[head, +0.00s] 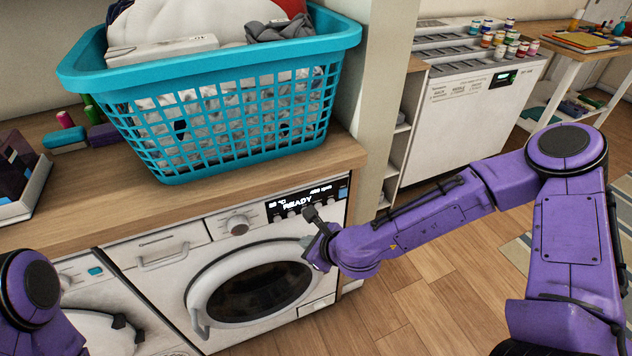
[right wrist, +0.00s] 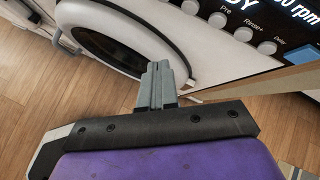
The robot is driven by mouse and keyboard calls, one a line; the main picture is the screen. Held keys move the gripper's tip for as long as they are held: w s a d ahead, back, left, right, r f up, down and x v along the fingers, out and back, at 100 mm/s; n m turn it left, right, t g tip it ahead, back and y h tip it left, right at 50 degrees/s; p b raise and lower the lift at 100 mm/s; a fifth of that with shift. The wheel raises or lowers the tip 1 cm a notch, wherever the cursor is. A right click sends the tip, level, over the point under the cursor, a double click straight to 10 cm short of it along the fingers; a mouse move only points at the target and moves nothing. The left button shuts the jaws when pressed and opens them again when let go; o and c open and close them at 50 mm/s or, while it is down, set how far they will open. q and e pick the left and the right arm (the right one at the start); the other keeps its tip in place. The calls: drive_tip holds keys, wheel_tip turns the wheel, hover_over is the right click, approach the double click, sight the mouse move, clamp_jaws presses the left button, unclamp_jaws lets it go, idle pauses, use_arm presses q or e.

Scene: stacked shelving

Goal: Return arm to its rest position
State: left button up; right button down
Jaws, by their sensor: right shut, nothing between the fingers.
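My right gripper (head: 314,226) is in front of the upper right part of a white washing machine (head: 175,245), just below its control panel (head: 290,203), which reads READY. In the right wrist view my right gripper's fingers (right wrist: 158,82) are together and hold nothing. The round door (head: 250,292) of the machine looks closed. I cannot tell whether the fingers touch the machine. My left arm shows at the lower left of the head view, with dark fingertips near a second white machine (head: 95,300); how its gripper stands is unclear.
A teal laundry basket (head: 225,108) full of clothes stands on the wooden counter (head: 320,160) above the machine. A wall edge (head: 385,75) and shelves are to its right. A white unit with small jars (head: 470,105) stands farther back. Wooden floor (head: 440,275) is open at the right.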

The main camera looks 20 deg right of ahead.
drive_tip(key=s+d+f+n+g+h, duration=0.2)
drive_tip(key=s+d+f+n, duration=0.3)
drive_tip(key=s+f+n, duration=0.1)
drive_tip(key=s+d+f+n+g+h, duration=0.1)
drive_tip(key=s+d+f+n+h, duration=0.1)
drive_tip(key=s+d+f+n, duration=0.3)
drive_tip(key=s+d+f+n+g+h, duration=0.2)
drive_tip(key=s+d+f+n, duration=0.3)
drive_tip(key=s+n, duration=0.5)
drive_tip(key=s+f, duration=0.2)
drive_tip(key=s, duration=0.3)
drive_tip(key=shift+s+g+h, duration=0.15)
drive_tip(key=shift+g+h, duration=0.15)
